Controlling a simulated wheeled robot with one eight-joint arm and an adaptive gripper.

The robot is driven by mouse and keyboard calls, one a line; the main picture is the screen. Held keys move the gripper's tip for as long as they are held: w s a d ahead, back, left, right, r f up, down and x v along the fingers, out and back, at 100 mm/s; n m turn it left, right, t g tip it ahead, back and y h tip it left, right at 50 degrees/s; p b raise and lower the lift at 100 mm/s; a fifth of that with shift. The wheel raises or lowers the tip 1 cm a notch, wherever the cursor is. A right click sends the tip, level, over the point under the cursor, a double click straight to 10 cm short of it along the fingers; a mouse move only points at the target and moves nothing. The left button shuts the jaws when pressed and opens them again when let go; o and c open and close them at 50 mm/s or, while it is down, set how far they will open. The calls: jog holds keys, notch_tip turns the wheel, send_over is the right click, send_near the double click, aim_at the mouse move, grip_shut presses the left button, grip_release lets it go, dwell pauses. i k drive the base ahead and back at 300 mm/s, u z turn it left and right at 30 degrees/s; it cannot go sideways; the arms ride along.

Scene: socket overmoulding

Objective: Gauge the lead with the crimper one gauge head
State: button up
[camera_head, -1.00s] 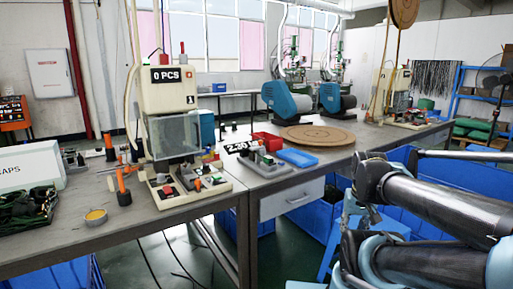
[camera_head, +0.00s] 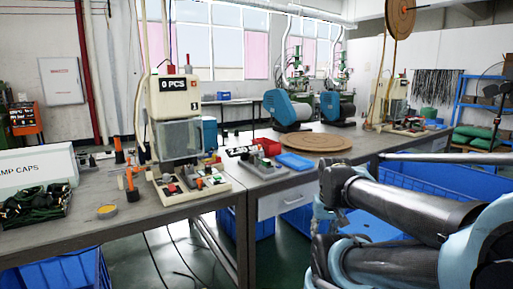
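A cream crimper machine (camera_head: 180,95) with a "0 PCS" display and a clear guard stands on the left bench. Its base plate carries small red, grey and orange parts. A small grey gauge fixture (camera_head: 262,166) with a number display beside it sits to the right of the crimper; I cannot tell whether it is the gauge head. A tangle of dark leads (camera_head: 35,203) lies in a tray at the left; single leads are too small to tell apart. My arm reaches in at the lower right. My gripper is not clearly seen in the frame.
A box marked "AMP CAPS" (camera_head: 38,175), a yellow round tin (camera_head: 107,211) and orange-handled tools (camera_head: 131,182) stand on the left bench. A blue tray (camera_head: 295,161), a red bin (camera_head: 268,147) and a round brown board (camera_head: 316,143) lie further right. Blue crates (camera_head: 440,180) fill the floor at right.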

aim_at(258, 152)
jog(key=i, duration=1)
